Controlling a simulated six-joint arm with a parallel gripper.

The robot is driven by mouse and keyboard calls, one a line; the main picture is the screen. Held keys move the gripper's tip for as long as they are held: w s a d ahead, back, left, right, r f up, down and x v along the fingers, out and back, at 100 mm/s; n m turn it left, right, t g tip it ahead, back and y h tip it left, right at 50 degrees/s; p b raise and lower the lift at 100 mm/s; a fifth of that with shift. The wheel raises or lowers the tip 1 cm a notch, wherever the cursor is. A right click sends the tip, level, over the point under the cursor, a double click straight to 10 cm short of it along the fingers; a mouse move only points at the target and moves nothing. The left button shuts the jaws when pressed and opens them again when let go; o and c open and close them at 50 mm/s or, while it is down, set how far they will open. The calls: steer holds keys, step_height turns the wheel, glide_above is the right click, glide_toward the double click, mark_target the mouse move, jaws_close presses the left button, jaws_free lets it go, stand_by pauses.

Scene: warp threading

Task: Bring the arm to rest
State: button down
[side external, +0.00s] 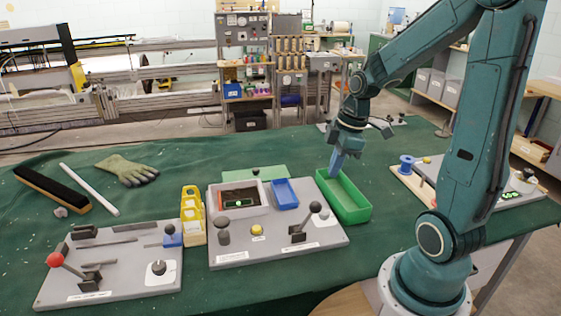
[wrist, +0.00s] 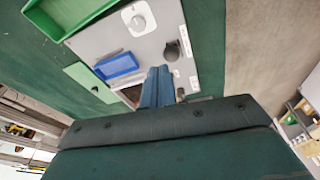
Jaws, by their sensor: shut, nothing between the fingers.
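My gripper (side external: 336,160) is shut and empty, with its blue fingers pointing down. In the side external view it hangs over or just behind the left end of the green tray (side external: 354,210); I cannot tell its exact height. In the wrist view my gripper (wrist: 157,72) shows as two blue fingers pressed together, in front of the grey panel (wrist: 110,35). My arm is bent, reaching up from its base at the right and down to the gripper.
The grey centre panel (side external: 290,245) carries a blue tray (side external: 285,193), a screen and a black-knobbed lever (side external: 315,207). A red-knobbed lever (side external: 55,260) stands on the left panel. A yellow rack (side external: 192,213), a glove (side external: 127,169) and a blue spool (side external: 407,162) also stand or lie around.

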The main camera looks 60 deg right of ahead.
steer(key=s+a+r+m+t, duration=0.1)
steer(key=s+a+r+m, duration=0.2)
steer(key=a, duration=0.4)
steer(key=s+a+r+m+t+h, duration=0.1)
steer(key=s+a+r+m+t, duration=0.1)
steer(key=s+a+r+m, duration=0.2)
steer(key=s+a+r, duration=0.1)
steer(key=a+r, duration=0.2)
steer(key=r, duration=0.1)
